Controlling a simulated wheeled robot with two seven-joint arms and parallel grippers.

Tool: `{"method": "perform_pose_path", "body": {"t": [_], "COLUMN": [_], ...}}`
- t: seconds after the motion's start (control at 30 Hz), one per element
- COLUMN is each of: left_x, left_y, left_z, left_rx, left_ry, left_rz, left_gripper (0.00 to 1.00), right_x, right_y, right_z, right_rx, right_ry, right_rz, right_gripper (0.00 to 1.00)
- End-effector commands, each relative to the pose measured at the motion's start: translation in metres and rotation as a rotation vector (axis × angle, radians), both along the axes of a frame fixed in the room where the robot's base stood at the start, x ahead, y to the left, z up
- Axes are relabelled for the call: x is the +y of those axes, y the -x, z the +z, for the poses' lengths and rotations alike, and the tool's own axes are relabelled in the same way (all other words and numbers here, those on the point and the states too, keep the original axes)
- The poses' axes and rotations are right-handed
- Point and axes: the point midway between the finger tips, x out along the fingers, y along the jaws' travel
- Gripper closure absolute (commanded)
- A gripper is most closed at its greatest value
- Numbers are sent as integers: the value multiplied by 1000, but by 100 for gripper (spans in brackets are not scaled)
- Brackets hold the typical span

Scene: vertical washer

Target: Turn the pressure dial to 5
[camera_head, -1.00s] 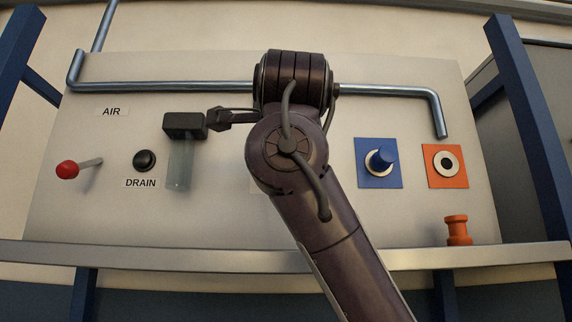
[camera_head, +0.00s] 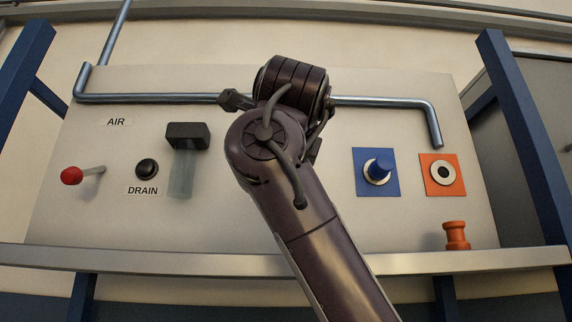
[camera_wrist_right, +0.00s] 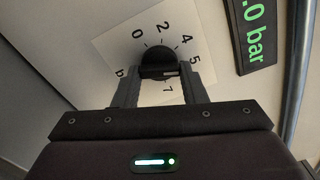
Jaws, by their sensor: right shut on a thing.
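The pressure dial (camera_wrist_right: 157,56) is a black knob on a white square plate in the right wrist view. Printed numbers around it include 0, 2, 4, 5 and 7; another mark at the lower left is partly hidden. My right gripper (camera_wrist_right: 159,76) is shut on the knob, a finger on each side. I cannot tell which number the knob points to. A dark display (camera_wrist_right: 254,35) beside the plate shows green text ending ".0 bar"; its first digits are cut off. In the head view my right arm hides the dial and the gripper. My left gripper is not in view.
The head view shows a red-tipped lever (camera_head: 72,175), a black DRAIN button (camera_head: 146,168) and a dark-topped clear cylinder (camera_head: 187,136) on the left. A blue-plated knob (camera_head: 377,170) and an orange-plated fitting (camera_head: 442,174) are on the right. A pipe (camera_head: 390,101) crosses the panel.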

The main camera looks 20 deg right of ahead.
Motion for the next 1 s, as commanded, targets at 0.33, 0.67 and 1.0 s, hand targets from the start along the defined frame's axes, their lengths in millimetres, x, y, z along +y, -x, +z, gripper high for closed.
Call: {"method": "perform_pose_path", "body": {"t": [0.33,0.67,1.0], "left_x": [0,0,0], "left_y": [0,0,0], "left_z": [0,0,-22], "left_rx": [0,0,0], "left_ry": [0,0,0], "left_rz": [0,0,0], "left_gripper": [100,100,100], "right_x": [0,0,10], "right_y": [0,0,36], "right_z": [1,0,-3], "right_rx": [-1,-1,-4], "right_ry": [0,1,1], "right_rz": [0,0,0], "right_gripper": [55,40,40]}}
